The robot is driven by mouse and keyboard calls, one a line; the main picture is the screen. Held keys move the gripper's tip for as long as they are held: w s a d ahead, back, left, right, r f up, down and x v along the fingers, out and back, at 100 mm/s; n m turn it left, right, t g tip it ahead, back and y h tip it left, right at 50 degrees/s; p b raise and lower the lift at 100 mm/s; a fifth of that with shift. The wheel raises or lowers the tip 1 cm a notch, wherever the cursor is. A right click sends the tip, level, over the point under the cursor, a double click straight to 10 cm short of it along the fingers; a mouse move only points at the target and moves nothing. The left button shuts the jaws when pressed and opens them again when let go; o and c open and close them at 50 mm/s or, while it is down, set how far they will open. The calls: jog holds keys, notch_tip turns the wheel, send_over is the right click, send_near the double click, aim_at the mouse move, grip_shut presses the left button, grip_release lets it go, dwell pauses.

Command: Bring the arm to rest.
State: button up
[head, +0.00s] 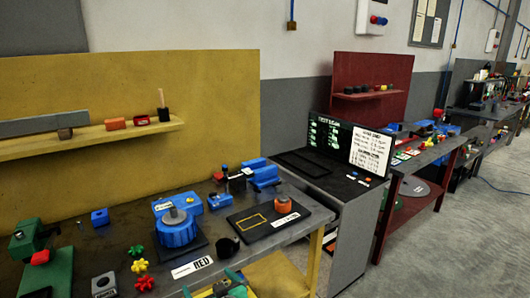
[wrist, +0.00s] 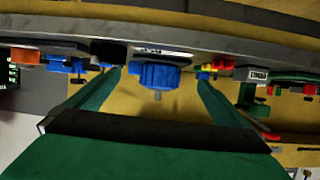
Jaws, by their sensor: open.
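My gripper (wrist: 158,80) shows in the wrist view as two green fingers spread apart with nothing between their tips. The blue round tilting positioner (wrist: 157,75) appears beyond the fingertips, and I see a gap around it rather than contact. In the head view the positioner (head: 178,228) stands on a dark plate on the bench, with a grey disc and a short post on top. A green part at the bottom edge of the head view is cut off; I cannot tell whether it is my gripper.
The dark bench (head: 110,245) carries a green vise (head: 30,240), blue blocks, yellow and red knobs, and a black pad (head: 265,222) with an orange-topped part (head: 283,204). A yellow back panel with a shelf (head: 85,138) rises behind. Open floor (head: 450,240) lies at right.

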jog(key=s+d+f+m+t+h, duration=0.1)
jog(key=s+d+f+m+h, duration=0.15)
jog(key=s+f, duration=0.4)
jog(key=s+d+f+m+t+h, duration=0.1)
jog(key=s+d+f+m, duration=0.15)
jog(key=s, duration=0.65)
jog(key=s+d+f+m+t+h, duration=0.1)
jog(key=s+d+f, duration=0.3)
jog(key=s+f, duration=0.3)
jog(key=s+d+r+h, duration=0.1)
jog(key=s+d+r, duration=0.1)
jog(key=s, duration=0.6)
jog(key=s+d+r+h, duration=0.1)
jog(key=s+d+r, duration=0.2)
jog(key=s, duration=0.6)
jog(key=s+d+r+h, duration=0.1)
jog(key=s+d+r, duration=0.2)
jog(key=s, duration=0.6)
jog(key=shift+d+r+t, duration=0.15)
jog(key=shift+r+t, duration=0.15)
jog(key=shift+t, duration=0.1)
